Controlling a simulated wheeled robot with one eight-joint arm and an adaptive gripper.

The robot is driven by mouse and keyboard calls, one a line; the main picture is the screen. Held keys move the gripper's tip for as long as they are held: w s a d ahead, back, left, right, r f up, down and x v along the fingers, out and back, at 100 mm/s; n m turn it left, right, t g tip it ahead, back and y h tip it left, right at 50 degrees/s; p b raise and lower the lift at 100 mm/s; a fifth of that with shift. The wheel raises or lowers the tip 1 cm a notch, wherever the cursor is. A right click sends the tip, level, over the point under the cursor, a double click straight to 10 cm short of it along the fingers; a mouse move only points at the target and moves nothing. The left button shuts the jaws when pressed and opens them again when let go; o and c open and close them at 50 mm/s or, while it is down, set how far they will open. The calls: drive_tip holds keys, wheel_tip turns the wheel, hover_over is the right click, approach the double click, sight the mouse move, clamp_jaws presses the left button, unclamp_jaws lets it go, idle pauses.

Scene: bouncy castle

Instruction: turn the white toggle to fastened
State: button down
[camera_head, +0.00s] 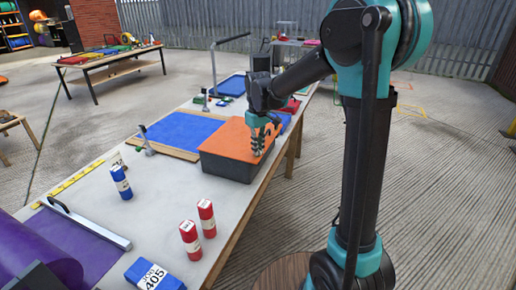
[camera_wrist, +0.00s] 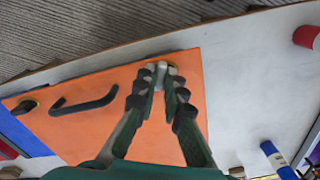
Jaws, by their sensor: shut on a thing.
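A dark box (camera_head: 228,168) with an orange top (camera_head: 232,137) stands on the long table. The orange top fills much of the wrist view (camera_wrist: 85,128). My gripper (camera_head: 258,150) points down at the near right edge of the orange top. In the wrist view my gripper (camera_wrist: 162,76) has its fingertips close together on a small whitish piece, which looks like the white toggle (camera_wrist: 162,66), at the edge of the orange top. The fingers hide part of the toggle, and its exact angle is hard to tell.
A black handle (camera_wrist: 86,103) rises from the orange top. A blue panel (camera_head: 183,131) lies behind the box. Red cylinders (camera_head: 206,218) and a blue cylinder (camera_head: 121,182) stand on the table (camera_head: 155,225), with bare tabletop between. A purple roll (camera_head: 38,250) lies at the near left.

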drive_tip(key=n, duration=0.5)
drive_tip(key=shift+n, duration=0.3)
idle(0.4)
drive_tip(key=c, duration=1.6)
unclamp_jaws()
wheel_tip(320, 180, up, 12)
drive_tip(key=shift+r, duration=0.1)
